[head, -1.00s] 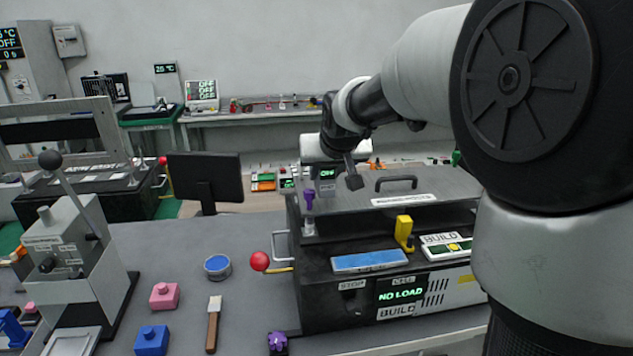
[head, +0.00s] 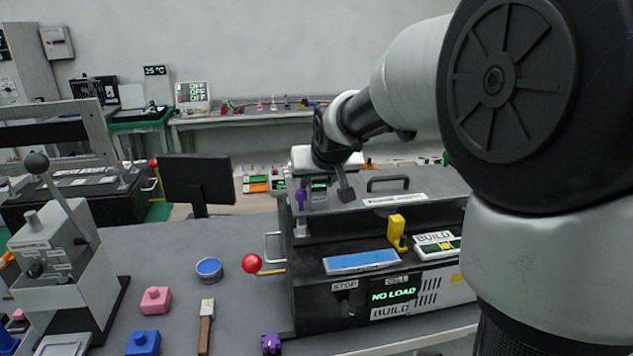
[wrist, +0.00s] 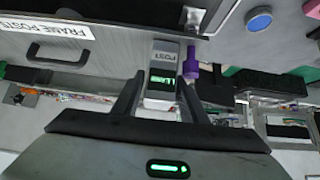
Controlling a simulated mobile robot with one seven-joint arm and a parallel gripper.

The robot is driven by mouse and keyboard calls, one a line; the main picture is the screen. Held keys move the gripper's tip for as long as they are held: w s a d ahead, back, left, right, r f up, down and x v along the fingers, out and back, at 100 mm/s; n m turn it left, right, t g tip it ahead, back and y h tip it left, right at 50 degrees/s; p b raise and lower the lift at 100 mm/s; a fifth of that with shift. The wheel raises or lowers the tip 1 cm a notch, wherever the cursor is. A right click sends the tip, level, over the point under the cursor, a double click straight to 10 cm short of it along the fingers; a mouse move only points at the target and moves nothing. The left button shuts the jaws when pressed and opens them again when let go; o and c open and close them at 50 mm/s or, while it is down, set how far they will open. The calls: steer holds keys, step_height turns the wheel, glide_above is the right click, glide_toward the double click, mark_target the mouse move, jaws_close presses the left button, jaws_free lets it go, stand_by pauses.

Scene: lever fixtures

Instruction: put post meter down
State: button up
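The post meter (wrist: 163,75) is a small grey box with a green lit display and a POST label. In the wrist view it stands between the two dark fingers of my gripper (wrist: 161,88), which appear to press on its sides. In the head view the post meter (head: 319,184) is partly hidden behind my gripper (head: 336,188), near the back left of the black machine. A purple-topped post (wrist: 191,65) is right beside the meter in the wrist view. It also shows in the head view (head: 300,199). Contact under the meter cannot be seen.
The black machine (head: 320,303) has a grey top with a handle (head: 388,183) and a NO LOAD display. A red-knobbed lever (head: 251,263) sticks out at its left. A blue tin (head: 209,269), pink block (head: 156,299) and brush (head: 206,325) lie on the grey table, with clear room behind them.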

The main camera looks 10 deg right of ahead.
steer(key=v, duration=1.1)
steer(key=shift+p, duration=0.4)
steer(key=shift+s, duration=0.15)
steer(key=s+g+p, duration=0.3)
steer(key=s+p, duration=0.6)
steer(key=s, duration=1.6)
steer(key=shift+r, duration=0.4)
steer(key=shift+s, duration=0.1)
steer(key=shift+c, duration=1)
